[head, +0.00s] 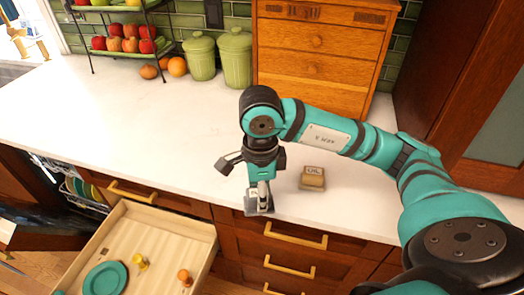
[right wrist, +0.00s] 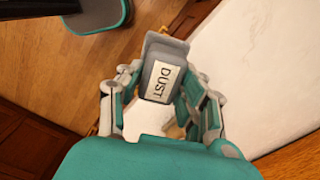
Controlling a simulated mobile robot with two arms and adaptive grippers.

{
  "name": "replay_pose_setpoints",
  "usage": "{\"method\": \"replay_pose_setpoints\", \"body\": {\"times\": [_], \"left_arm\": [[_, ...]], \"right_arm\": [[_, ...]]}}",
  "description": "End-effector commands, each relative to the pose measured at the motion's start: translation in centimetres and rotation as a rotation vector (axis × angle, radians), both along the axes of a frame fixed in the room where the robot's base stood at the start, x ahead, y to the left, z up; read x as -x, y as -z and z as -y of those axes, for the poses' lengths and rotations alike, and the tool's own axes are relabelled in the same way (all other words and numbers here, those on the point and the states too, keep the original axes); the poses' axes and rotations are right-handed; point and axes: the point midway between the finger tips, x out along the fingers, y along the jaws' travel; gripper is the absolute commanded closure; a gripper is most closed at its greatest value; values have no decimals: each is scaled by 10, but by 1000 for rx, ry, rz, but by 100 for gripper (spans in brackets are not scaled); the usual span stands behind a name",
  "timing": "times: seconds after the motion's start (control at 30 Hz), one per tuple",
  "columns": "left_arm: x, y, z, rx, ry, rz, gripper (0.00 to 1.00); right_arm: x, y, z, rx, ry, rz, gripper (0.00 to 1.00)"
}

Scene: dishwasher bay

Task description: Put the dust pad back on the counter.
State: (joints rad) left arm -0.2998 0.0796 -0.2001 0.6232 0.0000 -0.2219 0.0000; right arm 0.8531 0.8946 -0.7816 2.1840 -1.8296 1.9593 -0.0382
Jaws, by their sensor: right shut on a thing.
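The dust pad (right wrist: 163,78) is a grey block with a white label reading DUST. In the right wrist view it sits between the fingers of my right gripper (right wrist: 160,92), which is shut on it. In the head view my right gripper (head: 260,190) points down at the counter's front edge, with the grey pad (head: 258,208) at its tip. I cannot tell whether the pad touches the counter. The white counter (head: 130,120) stretches behind and to the left. My left gripper is not in view.
A tan block labelled OIL (head: 313,179) stands on the counter just right of my right gripper. An open drawer (head: 150,215) with a teal plate (head: 105,278) is below left. A wooden drawer box (head: 315,60) and green canisters (head: 235,58) stand at the back.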

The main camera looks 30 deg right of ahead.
Motion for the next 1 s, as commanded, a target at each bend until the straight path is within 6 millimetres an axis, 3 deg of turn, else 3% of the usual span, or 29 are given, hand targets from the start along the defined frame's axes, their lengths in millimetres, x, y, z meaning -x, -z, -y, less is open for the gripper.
{"method": "replay_pose_setpoints", "body": {"times": [0.17,0.5,0.7,1.0], "left_arm": [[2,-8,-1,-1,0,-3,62],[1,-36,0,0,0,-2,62],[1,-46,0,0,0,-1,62],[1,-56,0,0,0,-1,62]], "right_arm": [[-15,-1,12,0,12,-2,94],[-86,6,67,-1,11,-3,94],[-118,12,91,-1,7,0,94],[-126,27,97,-1,3,-5,94]]}}
